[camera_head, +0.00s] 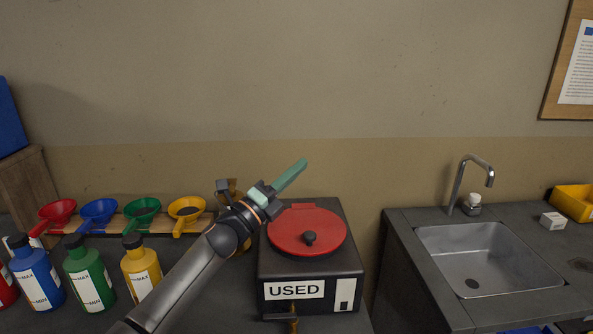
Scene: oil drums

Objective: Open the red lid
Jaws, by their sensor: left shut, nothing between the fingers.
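The red lid (288,236) is round with a dark knob (310,238) at its middle. It lies flat and closed on top of the black box (346,268), which has a white "USED" label on its front. My left arm comes in from the lower left. My left gripper (299,166) has green fingers that are shut and empty. In the picture it shows above the lid's upper left edge, pointing up and right, apart from the knob. My right gripper is not in view.
Red, blue, green and yellow funnels (186,207) sit in a wooden rack at the left. Several colored bottles (88,272) stand in front of them. A sink (488,258) with a faucet (470,180) is at the right. A gap separates the box's bench from the sink counter.

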